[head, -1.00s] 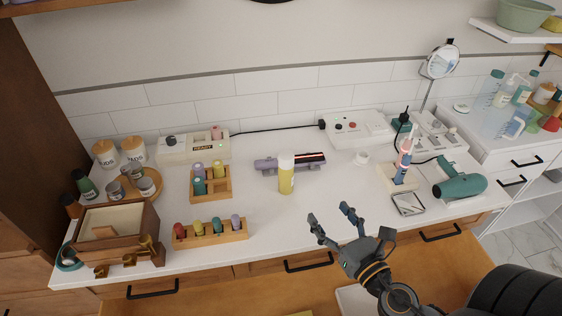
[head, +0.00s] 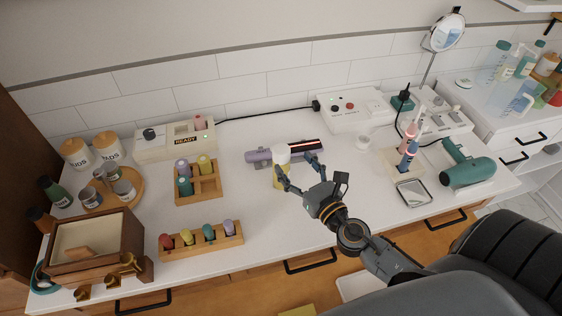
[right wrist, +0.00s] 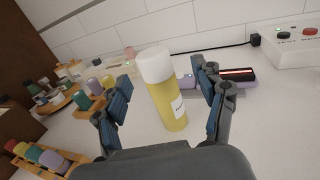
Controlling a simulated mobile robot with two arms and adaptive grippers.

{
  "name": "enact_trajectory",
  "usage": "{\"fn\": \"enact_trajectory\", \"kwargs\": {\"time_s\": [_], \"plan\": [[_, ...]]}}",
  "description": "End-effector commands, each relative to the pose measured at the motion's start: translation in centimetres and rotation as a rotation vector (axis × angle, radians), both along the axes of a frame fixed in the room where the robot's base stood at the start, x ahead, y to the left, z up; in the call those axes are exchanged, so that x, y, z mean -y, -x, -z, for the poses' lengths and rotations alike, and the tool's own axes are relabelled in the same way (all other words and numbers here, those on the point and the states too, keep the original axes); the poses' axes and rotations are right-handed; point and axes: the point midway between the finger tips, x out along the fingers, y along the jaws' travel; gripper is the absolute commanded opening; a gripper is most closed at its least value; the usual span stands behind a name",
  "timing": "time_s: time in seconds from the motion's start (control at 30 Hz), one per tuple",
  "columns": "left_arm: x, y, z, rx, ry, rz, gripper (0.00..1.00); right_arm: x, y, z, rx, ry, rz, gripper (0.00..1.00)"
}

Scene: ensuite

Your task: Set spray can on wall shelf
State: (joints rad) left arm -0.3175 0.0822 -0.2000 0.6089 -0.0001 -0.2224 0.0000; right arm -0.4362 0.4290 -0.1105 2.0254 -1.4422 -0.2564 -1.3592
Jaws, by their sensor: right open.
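The spray can (right wrist: 165,100) is yellow with a white cap and a white label. It stands upright on the white counter, and in the head view (head: 281,182) my right gripper partly covers it. My right gripper (head: 298,160) is open with its fingers at either side of the can. In the right wrist view the gripper (right wrist: 160,88) shows the can between its two fingers, with gaps on both sides. My left gripper is not in view. A white shelf corner (head: 535,4) shows at the top right of the head view.
A purple styling tool (head: 262,155) lies just behind the can. A wooden rack of rollers (head: 202,240) and a wooden holder (head: 198,185) stand to the left. A mirror (head: 412,192) and a teal hair dryer (head: 468,172) are at the right.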

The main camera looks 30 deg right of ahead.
Motion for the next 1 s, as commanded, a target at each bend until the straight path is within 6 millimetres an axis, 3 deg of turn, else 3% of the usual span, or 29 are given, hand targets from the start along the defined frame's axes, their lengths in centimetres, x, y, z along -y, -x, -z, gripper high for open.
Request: {"fn": "enact_trajectory", "kwargs": {"time_s": [0.27, 0.5, 0.8, 1.0], "plan": [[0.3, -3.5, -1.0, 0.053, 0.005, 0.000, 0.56, -0.5, -2.3, 0.2, 0.001, -0.002, 0.000, 0.70], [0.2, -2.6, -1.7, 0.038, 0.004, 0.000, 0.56, -0.9, -5.5, 0.6, 0.001, -0.001, 0.000, 0.70], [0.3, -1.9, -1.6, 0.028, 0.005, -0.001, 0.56, -1.0, -5.9, 0.8, -0.001, -0.001, -0.001, 0.70], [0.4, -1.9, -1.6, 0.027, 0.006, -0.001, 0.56, -1.0, -5.8, 0.8, -0.001, -0.001, -0.001, 0.29]]}}
